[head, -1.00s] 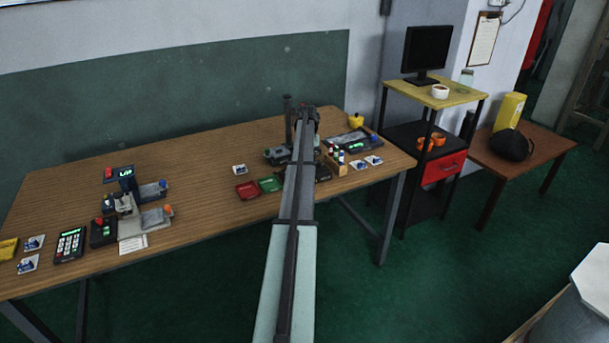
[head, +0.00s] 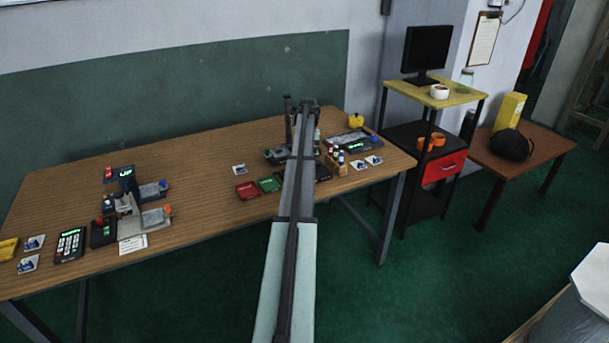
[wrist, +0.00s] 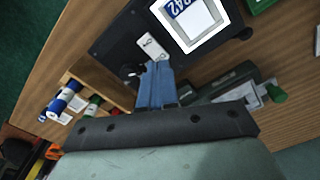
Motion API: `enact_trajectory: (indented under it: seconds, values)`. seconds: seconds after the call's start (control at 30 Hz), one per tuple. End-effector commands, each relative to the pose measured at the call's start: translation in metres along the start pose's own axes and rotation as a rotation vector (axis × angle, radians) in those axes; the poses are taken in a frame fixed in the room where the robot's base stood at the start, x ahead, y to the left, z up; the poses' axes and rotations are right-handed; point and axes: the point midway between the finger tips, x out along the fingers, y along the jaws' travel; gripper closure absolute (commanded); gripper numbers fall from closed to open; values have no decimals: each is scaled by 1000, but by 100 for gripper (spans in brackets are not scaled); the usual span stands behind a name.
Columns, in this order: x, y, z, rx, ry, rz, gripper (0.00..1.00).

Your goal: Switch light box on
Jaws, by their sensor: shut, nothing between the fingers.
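The dark box with a bright white panel, which looks like the light box (wrist: 112,43), fills the upper middle of the wrist view. A blue-marked label lies on its panel (wrist: 194,22). A pale switch plate (wrist: 152,45) and a small black knob (wrist: 128,71) sit on its near side. My gripper (wrist: 158,68) is shut and empty, its blue fingertips just below the switch plate and beside the knob; I cannot tell whether they touch. In the head view the box (head: 322,173) is mostly hidden behind my arm, and the fingers are hidden.
A wooden rack of small bottles (head: 337,165) stands close to the box's right; blue-capped bottles (wrist: 62,100) show in the wrist view. Red (head: 247,190) and green (head: 269,184) trays lie left of my arm. A device with a display (head: 352,142) stands behind.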

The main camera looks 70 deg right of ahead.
Motion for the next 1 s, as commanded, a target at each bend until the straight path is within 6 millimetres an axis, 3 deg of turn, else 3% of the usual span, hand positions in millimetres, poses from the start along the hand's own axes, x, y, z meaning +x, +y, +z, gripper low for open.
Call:
enact_trajectory:
  seconds: [0.6,1.0]
  values:
    - [-38,0,0,0,0,0,100]
    - [-39,0,0,0,0,0,100]
